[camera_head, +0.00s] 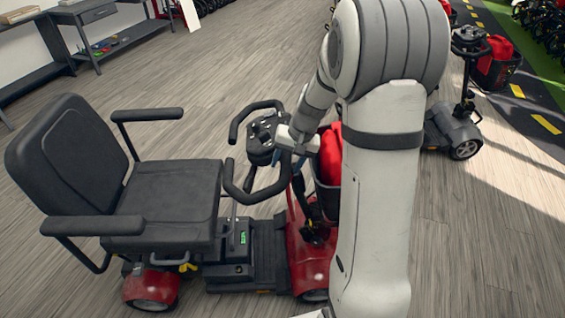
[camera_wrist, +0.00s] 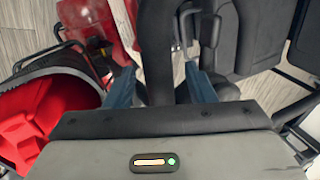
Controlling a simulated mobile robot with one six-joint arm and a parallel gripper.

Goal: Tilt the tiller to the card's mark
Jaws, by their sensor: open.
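The tiller (camera_head: 262,135) of a red scooter has a black head and looped black handlebars, and it stands up in front of the black seat. My gripper (camera_head: 288,158) is at the right side of the tiller head, partly hidden by my own arm. In the wrist view my gripper (camera_wrist: 159,75) shows two blue fingers apart, with a dark upright bar (camera_wrist: 158,45) of the scooter between them. I cannot tell whether either finger touches it. No card or mark can be made out in either view.
The black seat (camera_head: 165,195) with armrests is left of the tiller. A red bag in a black basket (camera_head: 328,165) sits just right of it, partly behind my arm. Another scooter (camera_head: 455,125) stands at the right. A workbench (camera_head: 115,35) is at the back left. Floor between is clear.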

